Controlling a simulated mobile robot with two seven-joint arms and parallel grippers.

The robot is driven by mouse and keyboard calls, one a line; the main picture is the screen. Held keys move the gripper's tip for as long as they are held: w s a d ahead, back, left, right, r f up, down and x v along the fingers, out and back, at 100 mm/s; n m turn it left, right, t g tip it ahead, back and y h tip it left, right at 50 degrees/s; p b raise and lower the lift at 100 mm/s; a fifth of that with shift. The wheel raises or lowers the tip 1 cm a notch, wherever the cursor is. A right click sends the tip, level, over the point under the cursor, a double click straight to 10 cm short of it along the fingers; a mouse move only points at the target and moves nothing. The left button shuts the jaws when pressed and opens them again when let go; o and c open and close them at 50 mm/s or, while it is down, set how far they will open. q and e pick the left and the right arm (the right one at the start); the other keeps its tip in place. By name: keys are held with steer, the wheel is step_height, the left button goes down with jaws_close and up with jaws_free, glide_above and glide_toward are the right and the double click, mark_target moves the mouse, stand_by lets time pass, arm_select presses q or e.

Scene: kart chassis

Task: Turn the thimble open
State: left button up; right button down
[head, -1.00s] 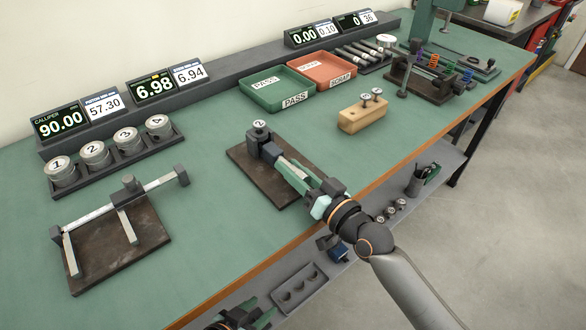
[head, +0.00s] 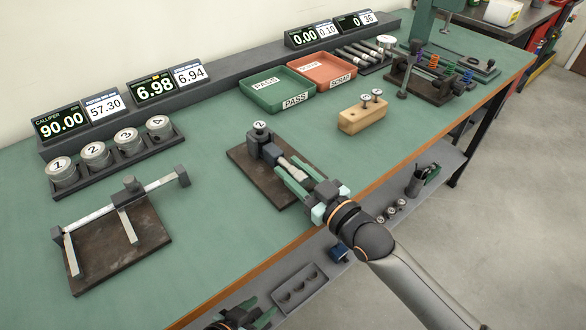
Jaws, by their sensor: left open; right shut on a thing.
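The micrometer stands on a dark plate (head: 249,179) near the middle of the bench, with a round piece marked 2 (head: 260,125) at its far end. Its silver thimble (head: 294,166) points toward the front edge. My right gripper (head: 296,174) reaches in from the lower right, its green fingers on both sides of the thimble and shut on it. The gripper hides the thimble's near end. My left gripper (head: 243,319) is open at the bottom edge, below bench level and partly cut off by the frame.
A caliper (head: 130,193) on its own plate lies to the left, behind it a rack of numbered round pieces (head: 125,140). A display (head: 155,87) reads 6.98. A green PASS tray (head: 270,91), a red SCRAP tray (head: 325,68) and a wooden block (head: 361,116) stand beyond the micrometer.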

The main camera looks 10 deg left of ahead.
stand_by(0.4)
steer(key=c, duration=0.8)
jaws_free()
steer(key=shift+d, duration=0.1)
steer(key=v, duration=1.2)
steer(key=shift+s+p, duration=0.2)
steer(key=shift+p, duration=0.15)
